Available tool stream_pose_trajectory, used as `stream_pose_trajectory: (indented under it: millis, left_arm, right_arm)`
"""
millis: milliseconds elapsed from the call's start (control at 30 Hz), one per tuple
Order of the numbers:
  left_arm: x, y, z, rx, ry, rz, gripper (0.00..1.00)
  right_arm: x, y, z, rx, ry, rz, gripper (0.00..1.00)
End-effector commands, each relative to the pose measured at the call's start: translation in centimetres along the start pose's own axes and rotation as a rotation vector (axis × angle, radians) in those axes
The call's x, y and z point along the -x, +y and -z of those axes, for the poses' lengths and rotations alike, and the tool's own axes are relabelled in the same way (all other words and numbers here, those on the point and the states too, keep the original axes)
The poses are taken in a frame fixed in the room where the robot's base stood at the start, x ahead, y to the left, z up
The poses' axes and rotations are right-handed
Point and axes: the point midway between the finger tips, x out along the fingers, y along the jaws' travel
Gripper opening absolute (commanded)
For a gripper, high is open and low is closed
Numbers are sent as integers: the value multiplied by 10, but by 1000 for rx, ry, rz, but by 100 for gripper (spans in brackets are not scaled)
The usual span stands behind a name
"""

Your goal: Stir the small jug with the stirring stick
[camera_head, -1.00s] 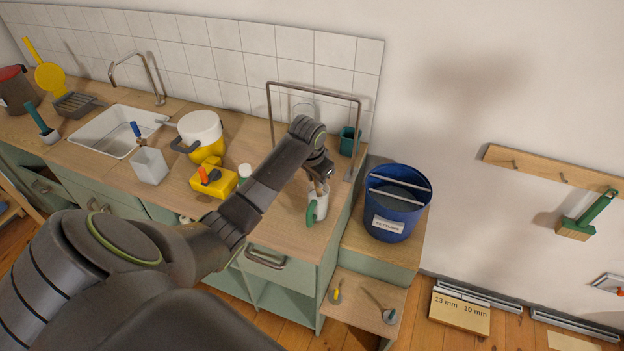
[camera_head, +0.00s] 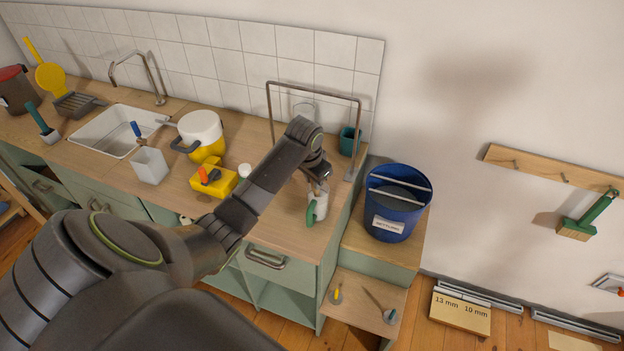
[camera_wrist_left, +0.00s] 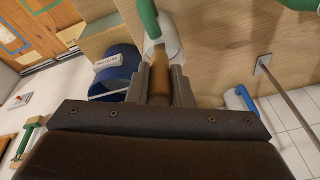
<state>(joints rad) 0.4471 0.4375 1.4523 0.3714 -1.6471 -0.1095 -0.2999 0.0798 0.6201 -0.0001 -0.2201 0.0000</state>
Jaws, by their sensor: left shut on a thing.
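The small jug (camera_head: 320,208), white with a green handle (camera_head: 311,212), stands upright on the wooden counter near its right end. My left gripper (camera_head: 321,180) is just above the jug's mouth. In the left wrist view the gripper (camera_wrist_left: 160,80) is shut on the brown stirring stick (camera_wrist_left: 160,72), one finger on each side. The stick's far end reaches into the jug (camera_wrist_left: 166,44); its tip is hidden inside. The green handle also shows in the left wrist view (camera_wrist_left: 149,18). The jug's contents cannot be seen. My right gripper is in neither view.
A blue bucket (camera_head: 388,224) stands on a lower shelf right of the counter. A metal frame (camera_head: 268,105) and a teal cup (camera_head: 348,142) stand behind the jug. A yellow block (camera_head: 212,183) and a white-and-yellow pot (camera_head: 200,127) are to the left.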

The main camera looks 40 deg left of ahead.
Motion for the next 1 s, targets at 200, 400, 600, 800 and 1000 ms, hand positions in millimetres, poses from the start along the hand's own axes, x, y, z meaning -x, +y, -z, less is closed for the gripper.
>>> stream_pose_trajectory:
  millis: [200, 400, 600, 800, 1000]
  left_arm:
    - [3, 0, 1, -1, 2, 1, 0]
    - [18, -2, 5, -1, 2, 1, 0]
    - [34, -4, 9, 0, 2, 1, 0]
    - [49, -5, 12, -1, 2, 1, 0]
    - [65, -7, 17, 0, 3, 2, 0]
  right_arm:
    - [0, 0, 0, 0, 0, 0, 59]
    - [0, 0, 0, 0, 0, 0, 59]
    - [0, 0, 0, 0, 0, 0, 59]
    - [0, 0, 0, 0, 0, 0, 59]
    - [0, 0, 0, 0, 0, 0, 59]
